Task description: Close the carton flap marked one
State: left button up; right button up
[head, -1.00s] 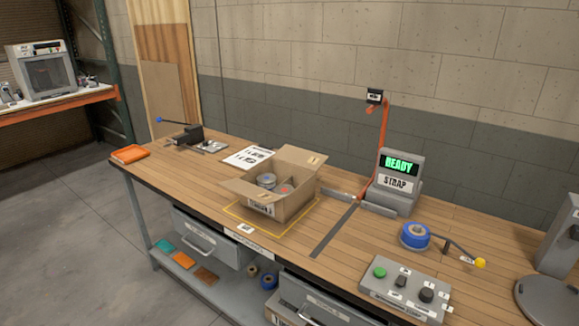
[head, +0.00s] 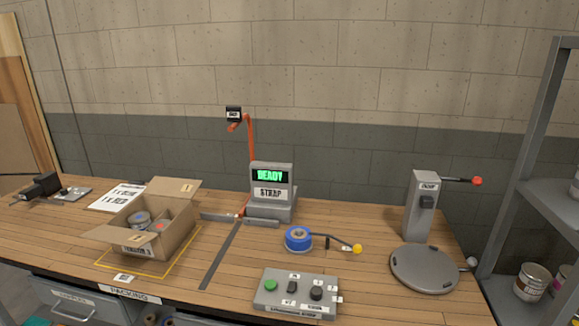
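An open cardboard carton (head: 173,239) stands inside a yellow outline on the wooden bench, at the left of the head view. Grey cans (head: 139,218), one with a reddish top beside it, sit inside. The near flap (head: 136,238) is folded outward and also has a label. Another flap leans out at the left side. Neither of my grippers shows in the head view.
A strapping machine (head: 270,207) with a lit READY screen stands right of the carton. A printed sheet (head: 116,197) lies behind the carton. A shelf (head: 545,200) stands at the right edge.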

aim_at(170, 187)
jog(key=j+z, duration=0.85)
jog(key=j, duration=0.15)
jog(key=j+z, duration=0.4)
jog(key=k+j+z, duration=0.2)
jog(key=j+z, duration=0.2)
jog(key=k+j+z, duration=0.2)
jog(key=j+z, duration=0.25)
